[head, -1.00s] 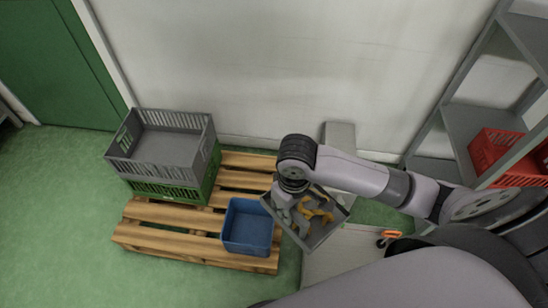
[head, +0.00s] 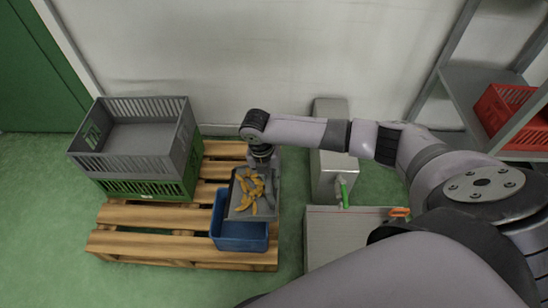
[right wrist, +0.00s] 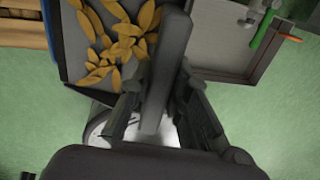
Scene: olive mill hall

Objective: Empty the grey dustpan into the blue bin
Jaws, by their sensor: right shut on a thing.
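The grey dustpan (head: 270,205) is held above the right part of the blue bin (head: 240,242) and hides part of its opening. Yellow-brown leaves (head: 251,188) lie in the dustpan; they also show in the right wrist view (right wrist: 120,35). My right gripper (head: 262,160) is at the back of the dustpan, and in the right wrist view it is shut on the dark handle (right wrist: 166,75). The bin stands on a wooden pallet. I cannot see into all of the bin. My left gripper is not in view.
A grey crate on a green crate (head: 150,188) stands on the pallet (head: 150,217), left of the bin. A grey box-like block (head: 330,170), a green-handled thing (head: 343,192) and an orange-handled thing (head: 399,212) are to the right. Shelving holds a red crate (head: 510,110).

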